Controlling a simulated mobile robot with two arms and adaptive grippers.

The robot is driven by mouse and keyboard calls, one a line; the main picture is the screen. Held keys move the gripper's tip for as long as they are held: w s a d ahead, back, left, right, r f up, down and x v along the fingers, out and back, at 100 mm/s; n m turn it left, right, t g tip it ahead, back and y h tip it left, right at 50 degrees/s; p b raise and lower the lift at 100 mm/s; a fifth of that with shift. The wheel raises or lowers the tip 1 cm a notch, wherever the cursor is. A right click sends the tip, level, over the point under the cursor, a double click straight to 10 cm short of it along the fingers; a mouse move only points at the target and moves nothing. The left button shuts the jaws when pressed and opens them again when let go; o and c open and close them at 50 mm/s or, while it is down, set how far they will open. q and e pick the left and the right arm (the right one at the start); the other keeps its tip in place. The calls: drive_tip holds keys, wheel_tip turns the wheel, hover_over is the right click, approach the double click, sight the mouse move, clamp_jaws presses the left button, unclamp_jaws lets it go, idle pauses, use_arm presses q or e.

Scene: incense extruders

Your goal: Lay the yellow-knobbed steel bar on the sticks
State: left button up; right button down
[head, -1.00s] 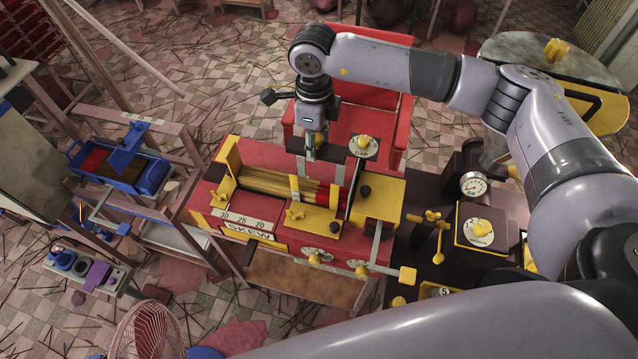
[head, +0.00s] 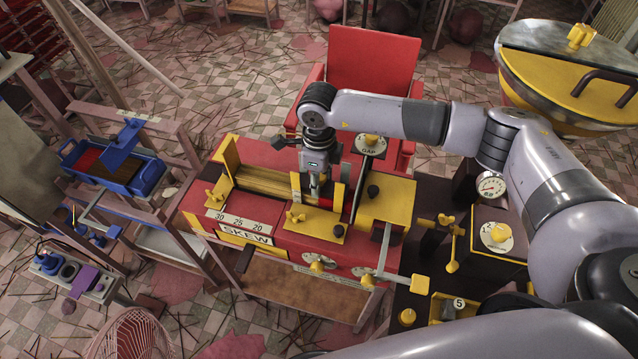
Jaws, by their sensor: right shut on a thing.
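My right gripper (head: 317,188) reaches down over the right part of the stick trough on the red machine. It is shut; what it grips looks like the yellow-knobbed steel bar, but that is mostly hidden by the fingers and too small to make out clearly. The tan sticks (head: 262,184) lie side by side in the trough, with red at their right end. A yellow and steel upright (head: 296,188) stands just left of the gripper. I cannot tell whether the bar touches the sticks. My left gripper is not in view.
The red machine (head: 250,160) has a yellow plate (head: 387,200) at right and a tall yellow plate (head: 230,155) at left. A red chair (head: 372,60) is behind. A blue tray (head: 148,178) is left.

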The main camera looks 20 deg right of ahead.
drive_tip(key=shift+w, duration=0.1)
drive_tip(key=c, duration=1.6)
unclamp_jaws()
drive_tip(key=shift+f, duration=0.15)
drive_tip(key=o, duration=0.5)
drive_tip(key=shift+r, duration=0.3)
wheel_tip(320, 180, up, 12)
drive_tip(key=p, duration=0.6)
drive_tip(key=shift+f, duration=0.1)
